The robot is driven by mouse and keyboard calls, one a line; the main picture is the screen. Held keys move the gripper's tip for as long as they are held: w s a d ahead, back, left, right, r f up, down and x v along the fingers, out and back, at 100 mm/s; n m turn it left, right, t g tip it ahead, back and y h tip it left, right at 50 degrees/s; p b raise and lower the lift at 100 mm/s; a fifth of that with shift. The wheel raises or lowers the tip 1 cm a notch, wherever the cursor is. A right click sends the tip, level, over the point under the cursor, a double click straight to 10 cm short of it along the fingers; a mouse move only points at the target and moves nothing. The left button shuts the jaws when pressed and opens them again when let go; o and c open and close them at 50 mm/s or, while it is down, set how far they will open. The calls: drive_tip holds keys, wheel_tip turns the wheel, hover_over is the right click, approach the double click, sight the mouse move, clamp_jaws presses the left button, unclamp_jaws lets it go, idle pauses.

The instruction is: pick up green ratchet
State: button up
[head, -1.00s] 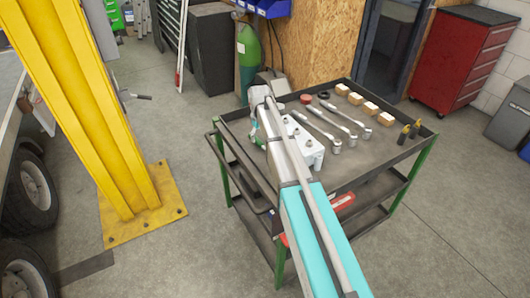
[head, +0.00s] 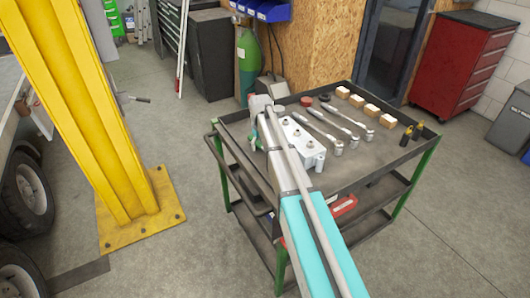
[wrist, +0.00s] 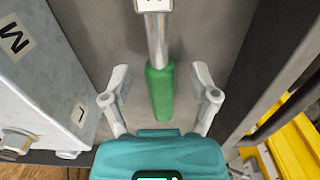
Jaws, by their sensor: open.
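The green ratchet shows in the wrist view, with a green handle (wrist: 160,92) and a silver shaft running up to a white label at the top edge. It lies on the grey tray surface between a pale block with letter labels (wrist: 40,75) and the tray's dark side wall. My gripper (wrist: 160,97) is open, its two grey fingers on either side of the handle with gaps to both. I cannot tell its exact height above the handle. In the head view my gripper (head: 262,106) is at the cart's left side, and my arm mostly hides the ratchet.
The block (head: 302,143) stands close beside my arm on the cart (head: 375,165). A yellow column (head: 100,130) stands left. Floor between is clear.

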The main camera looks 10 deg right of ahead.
sight(261, 145)
clamp_jaws()
idle(0.3)
drive_tip(key=shift+r, duration=0.15)
idle(0.3)
wheel_tip(261, 145, up, 3)
drive_tip(key=p, duration=0.3)
drive_tip(key=s+r+p, duration=0.9)
drive_tip(key=s+p, duration=0.1)
drive_tip(key=s, duration=0.4)
drive_tip(key=shift+a+r, duration=0.2)
drive_tip(key=shift+r, duration=0.15)
